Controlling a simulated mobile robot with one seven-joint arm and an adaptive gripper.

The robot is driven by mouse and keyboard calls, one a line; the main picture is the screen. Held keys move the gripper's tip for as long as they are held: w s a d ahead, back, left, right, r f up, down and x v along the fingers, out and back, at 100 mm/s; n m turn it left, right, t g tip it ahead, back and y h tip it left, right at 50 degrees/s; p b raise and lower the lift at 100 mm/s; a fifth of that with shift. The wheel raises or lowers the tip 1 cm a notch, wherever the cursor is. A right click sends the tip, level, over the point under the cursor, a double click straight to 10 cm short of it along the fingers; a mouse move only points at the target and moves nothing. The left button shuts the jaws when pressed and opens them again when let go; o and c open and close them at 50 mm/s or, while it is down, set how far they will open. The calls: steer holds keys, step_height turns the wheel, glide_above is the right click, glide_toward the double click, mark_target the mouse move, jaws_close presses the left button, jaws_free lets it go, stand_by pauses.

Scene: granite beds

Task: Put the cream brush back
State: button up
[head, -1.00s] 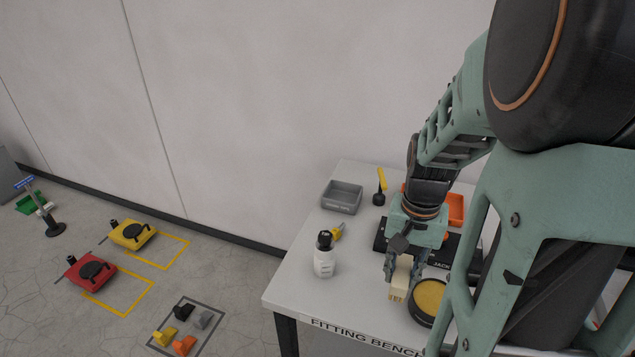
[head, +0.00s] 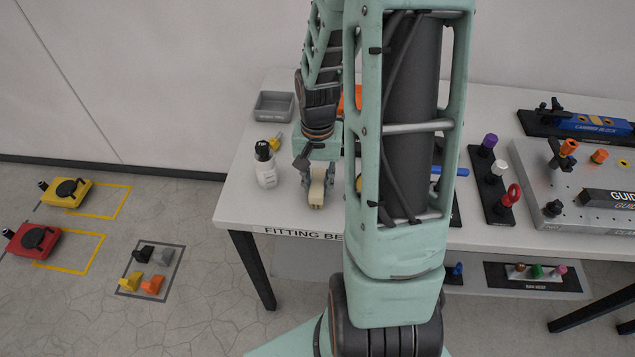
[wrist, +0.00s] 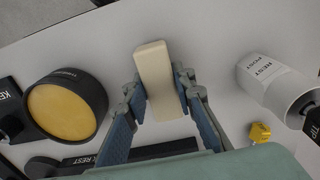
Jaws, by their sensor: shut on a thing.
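My gripper (head: 316,180) is shut on the cream brush (head: 316,194), above the front left part of the white fitting bench (head: 236,190). In the wrist view the cream brush (wrist: 156,75) is a pale block between the two fingers of my gripper (wrist: 158,105). Its bristles cannot be made out there. A round black dish with a yellow top (wrist: 65,112) is left of the brush in the wrist view. In the head view my arm hides most of that dish. I cannot tell which place belongs to the brush.
A grey tray (head: 273,106) is behind. Black stands with coloured knobs (head: 490,165) and a grey guide plate (head: 590,190) are to the right. My arm blocks the bench's middle.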

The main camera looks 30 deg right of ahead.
mark_target(318, 182)
steer(key=shift+f, duration=0.2)
steer(key=o, duration=1)
steer(key=shift+r, duration=0.15)
step_height(318, 182, up, 12)
steer(key=shift+r, duration=0.1)
